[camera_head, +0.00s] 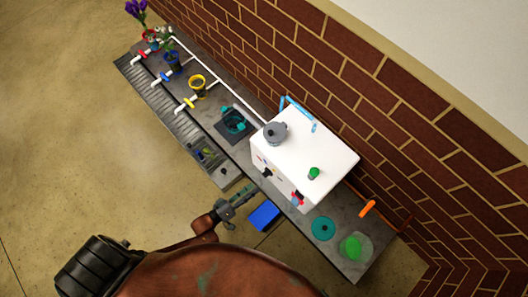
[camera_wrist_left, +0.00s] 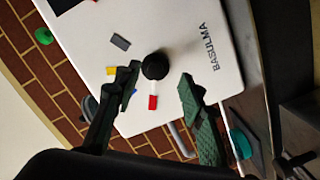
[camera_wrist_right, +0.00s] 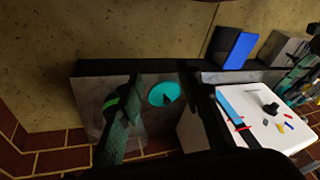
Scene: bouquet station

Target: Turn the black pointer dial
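The black pointer dial (camera_wrist_left: 154,66) is a round black knob on the white face of a box. Coloured marks lie around it: red (camera_wrist_left: 153,102), yellow (camera_wrist_left: 111,71), grey (camera_wrist_left: 121,42) and a partly hidden blue one. A pale strip shows between the dial and the red mark. My left gripper (camera_wrist_left: 158,78) is open and faces this panel, with the dial framed between its fingertips; contact is not visible. In the head view my left gripper (camera_head: 248,191) is close to the box front, near the dial (camera_head: 267,173). My right gripper (camera_wrist_right: 160,74) is open and empty; the dial shows in its view (camera_wrist_right: 270,107).
The white box (camera_head: 320,150) stands on a grey bench against a brick wall, with a grey knob on top. A teal disc (camera_head: 322,229) and green ball (camera_head: 356,246) lie at right. A blue box (camera_head: 264,216) is near my left gripper. Pipes and flower pots are further left.

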